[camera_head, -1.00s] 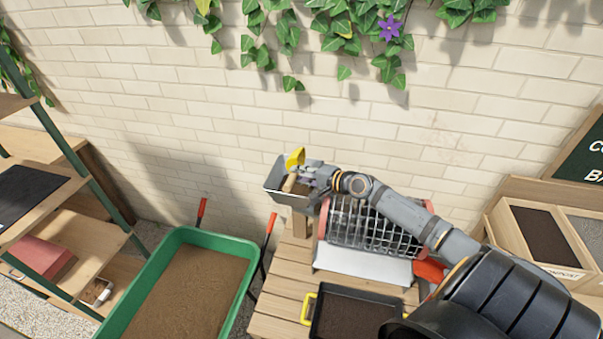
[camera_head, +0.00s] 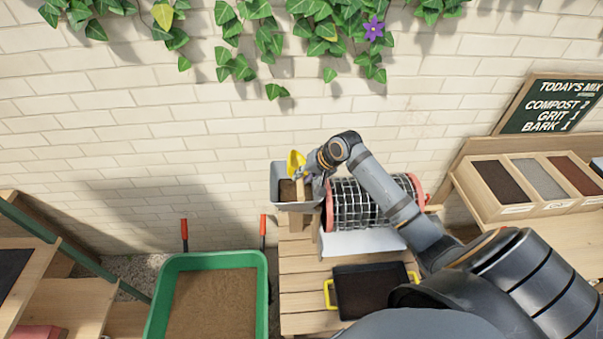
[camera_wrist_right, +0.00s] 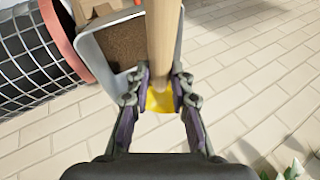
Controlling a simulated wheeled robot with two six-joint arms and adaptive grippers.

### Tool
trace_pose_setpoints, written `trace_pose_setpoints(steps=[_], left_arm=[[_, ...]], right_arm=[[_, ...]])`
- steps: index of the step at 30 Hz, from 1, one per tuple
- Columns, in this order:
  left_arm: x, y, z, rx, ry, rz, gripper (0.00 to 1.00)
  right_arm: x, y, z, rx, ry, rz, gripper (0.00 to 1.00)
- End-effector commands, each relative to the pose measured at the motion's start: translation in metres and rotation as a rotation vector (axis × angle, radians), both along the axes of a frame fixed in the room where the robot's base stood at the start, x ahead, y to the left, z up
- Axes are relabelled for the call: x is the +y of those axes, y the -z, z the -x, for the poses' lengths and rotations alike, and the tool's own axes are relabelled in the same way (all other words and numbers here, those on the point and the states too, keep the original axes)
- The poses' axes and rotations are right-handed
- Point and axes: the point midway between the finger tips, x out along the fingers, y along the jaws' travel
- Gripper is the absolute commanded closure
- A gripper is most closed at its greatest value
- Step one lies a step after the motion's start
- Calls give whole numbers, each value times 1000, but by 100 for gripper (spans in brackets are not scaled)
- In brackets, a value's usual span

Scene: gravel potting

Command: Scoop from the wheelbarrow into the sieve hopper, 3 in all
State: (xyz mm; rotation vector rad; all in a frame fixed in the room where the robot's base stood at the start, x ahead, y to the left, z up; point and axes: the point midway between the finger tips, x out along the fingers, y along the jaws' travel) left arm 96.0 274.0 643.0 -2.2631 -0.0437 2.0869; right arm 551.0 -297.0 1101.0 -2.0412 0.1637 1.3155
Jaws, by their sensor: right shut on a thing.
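My right gripper (camera_head: 306,172) is shut on the wooden handle of the yellow scoop (camera_head: 296,161). It holds the scoop over the grey sieve hopper (camera_head: 296,207), with the yellow part raised at the back. In the right wrist view the handle (camera_wrist_right: 160,40) runs between the two fingers, and the hopper (camera_wrist_right: 97,45) lies beside it with brown material inside. Whether the scoop holds any material is hidden. The green wheelbarrow (camera_head: 262,285) holds brown material at the lower left. My left gripper is not in view.
The mesh sieve drum (camera_head: 365,203) with red end rings adjoins the hopper. A black tray (camera_head: 365,290) with yellow handles sits on the slatted table (camera_head: 300,268). Compost, grit and bark bins (camera_head: 497,211) stand at the right. A brick wall (camera_head: 150,120) closes the back.

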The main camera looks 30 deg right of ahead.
Motion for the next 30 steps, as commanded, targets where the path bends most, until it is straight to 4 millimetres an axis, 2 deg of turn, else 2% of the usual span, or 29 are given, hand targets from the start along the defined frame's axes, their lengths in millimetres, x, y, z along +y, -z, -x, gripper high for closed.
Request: trace_pose_setpoints(steps=[8, 21, 30], left_arm=[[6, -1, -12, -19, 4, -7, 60], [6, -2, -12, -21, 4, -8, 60], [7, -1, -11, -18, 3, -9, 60]], right_arm=[[5, -2, -2, 12, -5, 62, 100], [26, -6, -7, 143, -15, 482, 100], [30, -9, -8, 195, -18, 666, 100]])
